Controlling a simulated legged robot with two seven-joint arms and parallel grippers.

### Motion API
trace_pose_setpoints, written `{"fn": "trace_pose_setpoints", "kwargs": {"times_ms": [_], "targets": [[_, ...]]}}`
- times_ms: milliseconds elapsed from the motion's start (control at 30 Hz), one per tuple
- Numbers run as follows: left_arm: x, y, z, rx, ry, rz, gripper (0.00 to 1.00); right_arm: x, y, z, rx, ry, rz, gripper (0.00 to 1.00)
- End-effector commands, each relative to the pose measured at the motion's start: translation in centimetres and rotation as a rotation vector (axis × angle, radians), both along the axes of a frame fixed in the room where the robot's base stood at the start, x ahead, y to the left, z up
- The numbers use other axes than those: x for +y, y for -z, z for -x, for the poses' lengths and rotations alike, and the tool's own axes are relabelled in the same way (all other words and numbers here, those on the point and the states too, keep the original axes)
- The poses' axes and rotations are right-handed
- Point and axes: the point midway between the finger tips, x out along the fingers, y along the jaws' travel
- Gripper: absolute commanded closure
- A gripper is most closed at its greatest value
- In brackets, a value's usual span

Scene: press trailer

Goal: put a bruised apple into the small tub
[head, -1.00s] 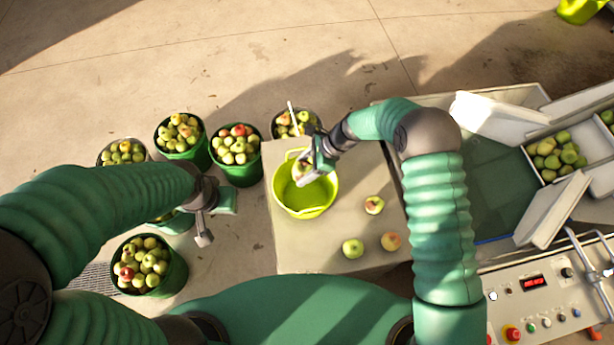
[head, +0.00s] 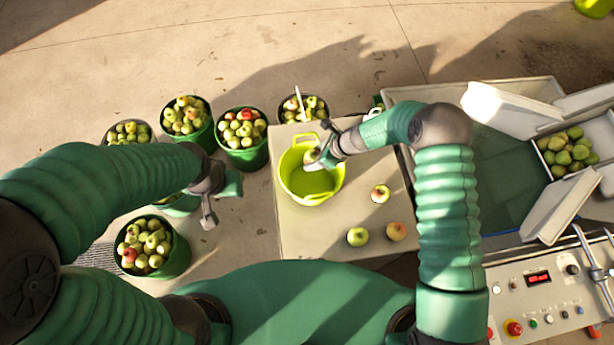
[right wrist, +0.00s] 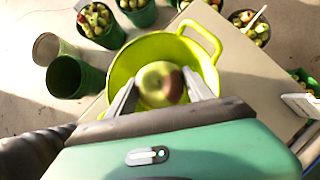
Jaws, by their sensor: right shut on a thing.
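My right gripper (head: 318,157) is shut on an apple (right wrist: 160,84) with a dark brown patch on its right side. It holds the apple over the lime-green tub (head: 300,190), near the tub's upper right rim. In the right wrist view the apple sits between the two fingers, with the tub (right wrist: 122,72) around and below it. The tub's visible floor is empty. Three other apples lie on the table right of the tub: one (head: 380,193), one (head: 396,231) and one (head: 357,236). My left gripper (head: 222,200) hangs left of the table, its fingers apart and nothing between them.
Several green buckets of apples stand on the floor left of and behind the table, such as this one (head: 242,140). A water tank (head: 490,170) and a control panel (head: 545,290) stand at the right. The table (head: 310,235) is bare in front of the tub.

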Motion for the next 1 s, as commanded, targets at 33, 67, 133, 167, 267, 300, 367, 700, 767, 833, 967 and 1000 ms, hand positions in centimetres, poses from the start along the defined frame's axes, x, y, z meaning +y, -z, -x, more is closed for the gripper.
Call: {"fn": "trace_pose_setpoints", "kwargs": {"times_ms": [33,67,133,167,267,300,367,700,767,833,967,1000], "targets": [[0.0,-0.1,0.0,0.0,0.0,0.0,0.64,0.0,-0.1,0.0,0.0,0.0,-0.001,0.86],[0.0,-0.1,0.0,0.0,0.0,0.0,0.64,-0.1,-0.2,0.0,0.0,0.001,-0.001,0.86],[0.0,-0.1,0.0,0.0,0.0,0.0,0.64,-0.2,-0.2,0.0,0.0,0.001,-0.002,0.86],[0.0,-0.1,0.0,0.0,0.0,0.0,0.64,-0.3,-0.2,0.0,0.0,0.001,-0.002,0.37],[0.0,-0.1,0.0,-0.001,0.001,0.0,0.64,-0.3,-0.2,0.0,0.0,0.001,-0.002,0.24],[0.0,-0.1,0.0,-0.001,0.001,0.0,0.64,-0.2,-0.2,0.0,0.0,0.001,-0.002,0.19],[0.0,-0.1,0.0,-0.001,0.001,0.0,0.64,-0.1,-0.2,0.0,0.0,0.0,-0.001,0.14],[0.0,0.0,0.0,-0.001,0.001,0.0,0.64,-0.2,-0.5,0.0,-0.001,0.0,0.001,0.14],[0.0,0.3,0.0,-0.001,0.0,0.0,0.64,-0.7,-1.1,0.1,-0.002,0.002,0.001,0.14],[0.0,0.7,0.0,0.0,0.0,0.0,0.64,-1.5,-2.3,0.4,-0.004,0.002,0.0,0.14],[0.0,1.5,0.0,0.0,0.0,0.0,0.64,-3.5,-5.3,1.1,-0.005,0.002,0.0,0.14],[0.0,1.8,0.0,0.0,0.0,0.0,0.64,-4.2,-6.4,1.3,-0.006,0.003,-0.001,0.14]]}}
